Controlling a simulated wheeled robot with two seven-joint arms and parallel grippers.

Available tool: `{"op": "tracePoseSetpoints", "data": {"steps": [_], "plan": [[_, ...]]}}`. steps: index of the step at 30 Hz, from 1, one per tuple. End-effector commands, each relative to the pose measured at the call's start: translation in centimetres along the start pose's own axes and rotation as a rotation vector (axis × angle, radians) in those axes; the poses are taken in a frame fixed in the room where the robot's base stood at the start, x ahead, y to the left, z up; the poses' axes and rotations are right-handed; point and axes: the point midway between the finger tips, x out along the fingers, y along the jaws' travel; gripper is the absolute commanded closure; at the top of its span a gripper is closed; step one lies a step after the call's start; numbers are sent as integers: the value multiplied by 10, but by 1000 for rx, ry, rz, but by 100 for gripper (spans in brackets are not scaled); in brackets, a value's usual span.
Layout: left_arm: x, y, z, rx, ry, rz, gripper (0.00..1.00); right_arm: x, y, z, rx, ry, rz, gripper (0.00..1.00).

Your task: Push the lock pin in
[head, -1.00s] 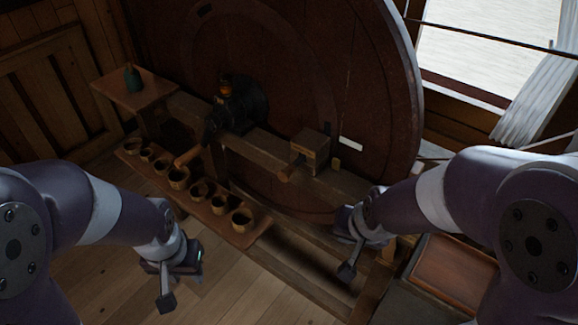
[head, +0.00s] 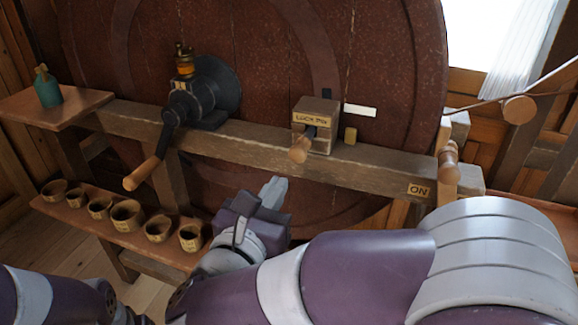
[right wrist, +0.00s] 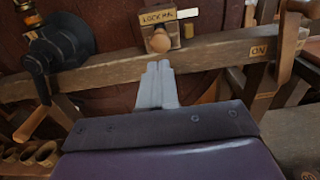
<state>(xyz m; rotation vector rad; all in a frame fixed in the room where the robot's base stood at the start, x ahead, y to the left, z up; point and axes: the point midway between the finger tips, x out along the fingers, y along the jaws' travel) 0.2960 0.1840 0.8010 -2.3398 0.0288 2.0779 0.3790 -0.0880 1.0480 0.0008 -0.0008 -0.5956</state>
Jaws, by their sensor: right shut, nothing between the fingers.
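The lock pin (head: 301,147) is a wooden peg with a rounded knob, sticking out toward me from a wooden block (head: 316,112) labelled "LOCK PIN" on the beam. In the right wrist view the pin's knob (right wrist: 160,42) shows just beyond my fingertips. My right gripper (head: 274,190) is shut and empty, below and slightly left of the pin in the head view, and apart from it. It also shows in the right wrist view (right wrist: 158,68), pointing at the block. My left arm shows only in part at the lower left; its gripper is out of view.
A black crank (head: 168,135) with a wooden handle is left of the block. A wooden lever (head: 448,165) by an "ON" label stands at the beam's right end. Several small cups (head: 125,213) line a low shelf. A green bottle (head: 47,88) stands on a side shelf.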

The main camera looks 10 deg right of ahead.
Motion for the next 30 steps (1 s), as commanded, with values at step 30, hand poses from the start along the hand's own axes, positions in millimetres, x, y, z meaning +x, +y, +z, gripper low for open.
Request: {"op": "tracePoseSetpoints", "data": {"steps": [30], "plan": [[22,0,3,0,-1,0,63,94,0,-9,3,3,-2,100]]}}
